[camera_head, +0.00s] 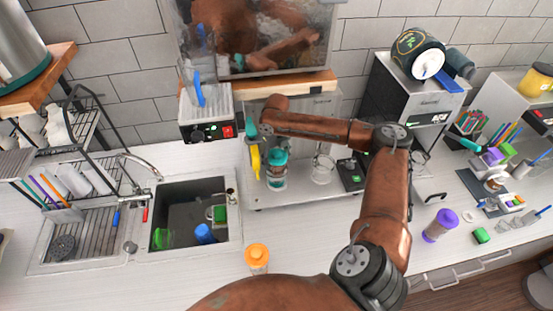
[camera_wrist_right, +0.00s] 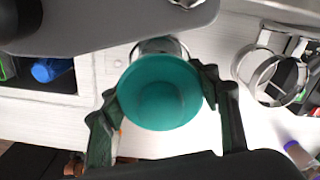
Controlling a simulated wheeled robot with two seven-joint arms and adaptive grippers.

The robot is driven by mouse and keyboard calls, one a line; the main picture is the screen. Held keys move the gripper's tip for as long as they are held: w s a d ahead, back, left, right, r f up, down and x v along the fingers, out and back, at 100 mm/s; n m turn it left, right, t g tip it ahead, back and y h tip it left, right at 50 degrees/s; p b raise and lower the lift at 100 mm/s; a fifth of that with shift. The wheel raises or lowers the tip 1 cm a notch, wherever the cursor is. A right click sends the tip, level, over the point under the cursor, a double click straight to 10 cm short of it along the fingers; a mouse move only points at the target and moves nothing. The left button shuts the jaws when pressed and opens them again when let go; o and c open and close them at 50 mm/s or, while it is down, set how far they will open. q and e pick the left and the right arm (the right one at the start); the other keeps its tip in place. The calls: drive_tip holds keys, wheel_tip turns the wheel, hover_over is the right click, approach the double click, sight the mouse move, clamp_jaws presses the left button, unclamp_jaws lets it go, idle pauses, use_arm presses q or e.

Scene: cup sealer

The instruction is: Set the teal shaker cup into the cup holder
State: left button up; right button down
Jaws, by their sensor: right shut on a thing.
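The teal shaker cup (camera_head: 277,160) is upright over the left part of the sealer's shelf, and its open mouth faces the right wrist view (camera_wrist_right: 160,92). My right gripper (camera_wrist_right: 158,88) is shut on it, one finger on each side. A clear ring-shaped holder (camera_wrist_right: 158,46) shows partly behind the cup; whether the cup's base is inside it is hidden. A second, empty clear holder (camera_head: 322,168) stands to the right; it is also in the wrist view (camera_wrist_right: 268,76). My left gripper is not in view.
A yellow part (camera_head: 255,162) stands close left of the cup. The sink (camera_head: 175,238) is further left. An orange-topped shaker (camera_head: 257,257) and a purple one (camera_head: 440,225) stand on the counter. A grey machine (camera_head: 425,98) is at the right.

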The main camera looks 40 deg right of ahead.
drive_tip(key=c, duration=0.7)
unclamp_jaws()
drive_tip(key=shift+r, duration=0.15)
wheel_tip(320, 180, up, 12)
drive_tip(key=b, duration=0.3)
drive_tip(key=shift+r, duration=0.15)
